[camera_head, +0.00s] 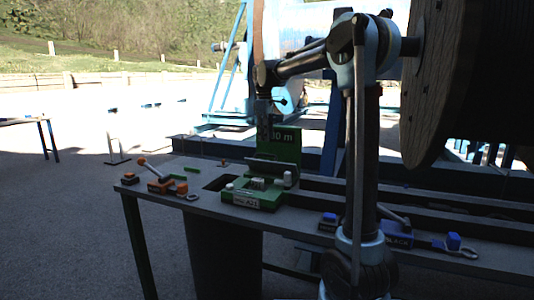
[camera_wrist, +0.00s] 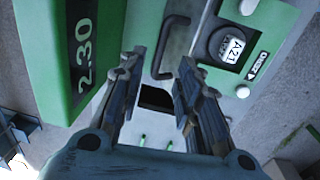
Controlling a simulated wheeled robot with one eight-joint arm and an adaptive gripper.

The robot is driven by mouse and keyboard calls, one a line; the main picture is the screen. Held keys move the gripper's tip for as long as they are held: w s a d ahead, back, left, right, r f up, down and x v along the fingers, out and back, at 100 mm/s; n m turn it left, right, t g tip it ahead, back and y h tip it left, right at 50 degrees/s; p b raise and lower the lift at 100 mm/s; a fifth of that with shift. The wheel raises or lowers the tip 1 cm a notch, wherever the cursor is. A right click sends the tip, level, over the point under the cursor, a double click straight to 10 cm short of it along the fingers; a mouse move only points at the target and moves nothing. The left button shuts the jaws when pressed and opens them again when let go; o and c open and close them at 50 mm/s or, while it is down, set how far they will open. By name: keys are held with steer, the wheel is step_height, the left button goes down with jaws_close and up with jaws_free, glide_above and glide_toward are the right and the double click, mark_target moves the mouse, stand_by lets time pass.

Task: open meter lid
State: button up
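The green meter (camera_head: 262,199) stands on the bench in the head view, with a front label that seems to read A21. In the wrist view the meter (camera_wrist: 272,18) shows at upper right, with a round A21 dial and white knobs. A grey lid plate (camera_wrist: 184,10) with a dark U-shaped handle (camera_wrist: 172,50) lies beside the dial. My gripper (camera_wrist: 162,60) is open, and its fingertips appear on either side of the handle; I cannot tell the depth gap. In the head view my gripper (camera_head: 266,112) hangs above the meter, partly hard to make out.
A green block (camera_wrist: 62,50) marked 2.30 stands close to my left finger; it is behind the meter in the head view (camera_head: 287,146). An orange-handled tool (camera_head: 158,183) lies left on the bench (camera_head: 160,166). Blue-labelled items (camera_head: 398,238) lie right. A large reel (camera_head: 450,90) stands behind.

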mark_target(273, 162)
steer(key=f, duration=0.8)
steer(key=shift+w+d, duration=0.1)
steer(key=shift+w, duration=0.25)
jaws_close()
